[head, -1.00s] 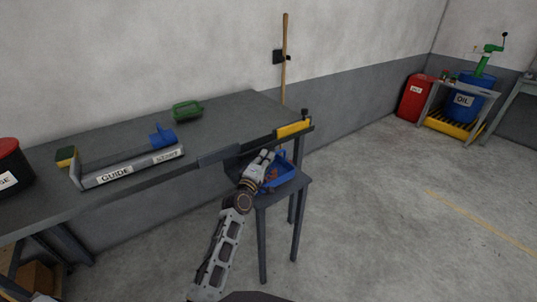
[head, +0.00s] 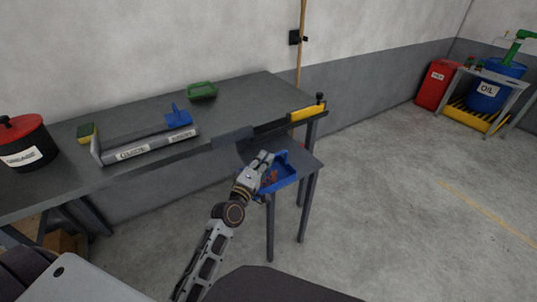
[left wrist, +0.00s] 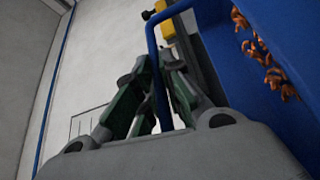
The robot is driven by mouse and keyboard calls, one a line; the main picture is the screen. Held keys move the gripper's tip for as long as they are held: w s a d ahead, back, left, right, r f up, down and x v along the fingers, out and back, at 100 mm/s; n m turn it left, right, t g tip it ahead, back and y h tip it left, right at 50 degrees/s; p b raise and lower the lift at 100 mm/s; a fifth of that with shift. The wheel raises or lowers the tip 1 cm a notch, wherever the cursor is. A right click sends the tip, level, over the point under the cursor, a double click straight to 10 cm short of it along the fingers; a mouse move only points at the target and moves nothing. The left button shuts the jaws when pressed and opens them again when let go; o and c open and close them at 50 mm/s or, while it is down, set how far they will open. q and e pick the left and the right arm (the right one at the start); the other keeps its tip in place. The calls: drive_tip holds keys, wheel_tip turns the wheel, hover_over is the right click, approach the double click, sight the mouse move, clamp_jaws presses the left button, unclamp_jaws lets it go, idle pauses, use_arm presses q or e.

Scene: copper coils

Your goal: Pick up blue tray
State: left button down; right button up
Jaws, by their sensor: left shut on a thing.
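The blue tray (head: 287,180) holds orange copper coils (head: 269,179) and overlaps the front edge of a small grey stand (head: 309,164) in the head view. I cannot tell whether its underside touches the stand. My left gripper (head: 265,160) is at the tray's left side. In the left wrist view the fingers (left wrist: 158,85) are shut on the tray's upright blue handle (left wrist: 153,45). The tray's wall (left wrist: 225,60) and some coils (left wrist: 262,55) show to the right there. My right gripper is not in view.
The long grey workbench (head: 235,100) stands behind, with a guide fixture (head: 150,148), a green tray (head: 202,91), and a red-lidded grease container (head: 25,145). A yellow-handled bar (head: 306,113) lies at the bench's right edge. Floor to the right (head: 400,200) is clear.

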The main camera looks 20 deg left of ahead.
use_arm(q)
drive_tip(key=shift+s+a, duration=0.15)
drive_tip(key=shift+s, duration=1.15)
drive_tip(key=shift+s, duration=0.1)
